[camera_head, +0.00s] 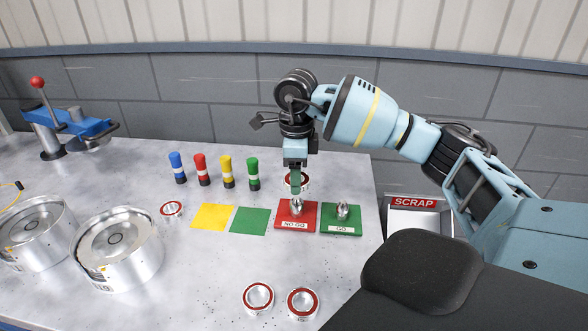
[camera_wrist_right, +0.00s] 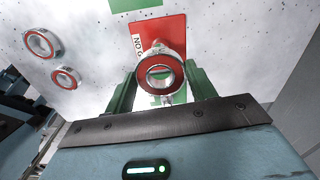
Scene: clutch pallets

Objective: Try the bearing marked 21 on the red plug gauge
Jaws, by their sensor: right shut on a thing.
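My right gripper (camera_head: 296,186) points down over the red plug gauge (camera_head: 296,224), whose plate is labelled NO GO and whose metal plug stands upright. Its green fingers are shut on a red-sealed bearing (camera_wrist_right: 160,73), partly hidden behind a finger in the head view (camera_head: 304,181). The bearing appears above the plug, apart from it; the exact offset is unclear. Its marking cannot be read. In the right wrist view, the red plate (camera_wrist_right: 158,30) lies beyond the bearing. The green plug gauge (camera_head: 341,218), labelled GO, stands right beside the red one. My left gripper is out of view.
Two bearings lie in front (camera_head: 258,297) (camera_head: 302,303), another (camera_head: 171,209) at left. Yellow (camera_head: 212,217) and green (camera_head: 250,221) mats lie flat. Several coloured pegs (camera_head: 227,173) stand behind. Metal housings (camera_head: 117,250), a lever press (camera_head: 75,130) and a SCRAP bin (camera_head: 414,203) flank the space.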

